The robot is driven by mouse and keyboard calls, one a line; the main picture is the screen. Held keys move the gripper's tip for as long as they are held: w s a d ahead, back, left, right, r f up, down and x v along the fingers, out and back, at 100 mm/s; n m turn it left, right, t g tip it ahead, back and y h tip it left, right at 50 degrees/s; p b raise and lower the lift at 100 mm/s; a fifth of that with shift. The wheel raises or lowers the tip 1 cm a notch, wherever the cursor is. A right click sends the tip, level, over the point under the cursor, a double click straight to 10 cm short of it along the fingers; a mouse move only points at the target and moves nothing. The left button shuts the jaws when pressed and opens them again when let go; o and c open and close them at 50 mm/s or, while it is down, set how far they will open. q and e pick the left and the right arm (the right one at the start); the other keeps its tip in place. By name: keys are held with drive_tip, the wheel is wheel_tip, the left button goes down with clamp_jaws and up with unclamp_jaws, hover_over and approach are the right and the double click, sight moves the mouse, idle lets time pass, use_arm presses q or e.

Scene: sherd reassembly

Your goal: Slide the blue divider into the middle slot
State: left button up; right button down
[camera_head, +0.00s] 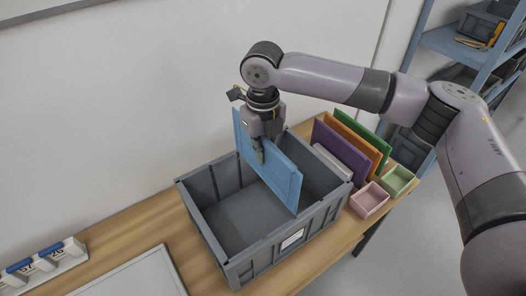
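The blue divider (282,178) is a flat light-blue panel, held upright at the grey crate (255,262). It spans the crate across its middle. Its lower edge overlaps the crate's opening in the picture; whether it sits in a slot I cannot tell. My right gripper (260,157) points down and is shut on the divider's upper part, one finger showing on the near face. The far finger is hidden behind the panel. Upright ribs show on the crate's inner back wall; the middle slot is not clearly visible. My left gripper is not in view.
To the right stand purple (338,150), orange (362,145) and green (368,133) panels. Pink (369,200) and green (398,181) small bins sit before them. A white-topped tray (130,278) and a numbered holder (40,265) lie left. A wall stands behind the table.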

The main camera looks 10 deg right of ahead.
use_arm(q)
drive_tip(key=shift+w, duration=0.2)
use_arm(e)
drive_tip(key=shift+f, duration=0.15)
drive_tip(key=shift+f, duration=0.35)
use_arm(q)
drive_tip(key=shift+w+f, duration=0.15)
use_arm(e)
drive_tip(key=shift+f, duration=0.8)
drive_tip(key=shift+f, duration=0.1)
use_arm(q)
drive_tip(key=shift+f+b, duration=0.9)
drive_tip(key=shift+b, duration=0.15)
use_arm(e)
drive_tip(key=shift+f, duration=3.95)
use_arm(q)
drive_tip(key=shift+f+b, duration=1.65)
use_arm(e)
wheel_tip(320, 180, down, 9)
drive_tip(key=c, duration=2.3)
unclamp_jaws()
drive_tip(key=shift+r, duration=0.1)
